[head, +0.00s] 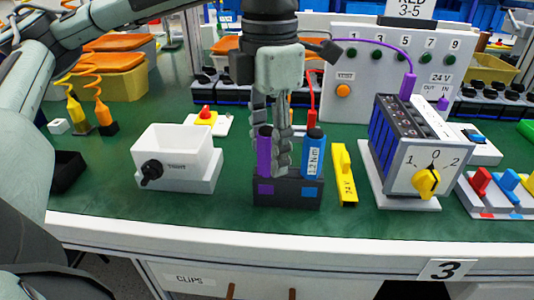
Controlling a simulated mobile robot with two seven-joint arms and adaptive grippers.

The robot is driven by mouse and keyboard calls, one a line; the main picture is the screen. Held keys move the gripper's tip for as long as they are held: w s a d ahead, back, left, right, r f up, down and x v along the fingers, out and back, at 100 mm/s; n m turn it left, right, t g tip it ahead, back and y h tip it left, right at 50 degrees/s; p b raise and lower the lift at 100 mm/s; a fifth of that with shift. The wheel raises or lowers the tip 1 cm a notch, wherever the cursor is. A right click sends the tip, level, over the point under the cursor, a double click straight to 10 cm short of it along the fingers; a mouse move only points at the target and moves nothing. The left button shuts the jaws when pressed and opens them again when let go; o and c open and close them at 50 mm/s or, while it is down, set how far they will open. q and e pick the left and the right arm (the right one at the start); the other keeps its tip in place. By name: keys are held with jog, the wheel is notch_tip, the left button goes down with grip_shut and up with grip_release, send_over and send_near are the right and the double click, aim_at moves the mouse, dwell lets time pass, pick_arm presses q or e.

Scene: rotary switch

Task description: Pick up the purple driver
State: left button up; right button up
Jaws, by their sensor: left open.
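The purple driver (264,157) stands upright in a dark stand (287,193) with purple and blue patches on its front. A blue driver (314,155) labelled 1.2 N·m stands in the same stand to its right. My left gripper (273,160) points straight down over the stand with its fingers at the purple driver. One finger lies along the driver's right side; the other is partly hidden, so contact cannot be told. The gripper is open. My right gripper is not in view.
A white box with a black knob (178,158) stands left of the stand. A panel with a purple cable (400,60) is behind. Green bench shows in front.

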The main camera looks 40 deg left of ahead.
pick_arm(q)
jog(key=shift+f, duration=0.2)
grip_shut()
dwell(0.3)
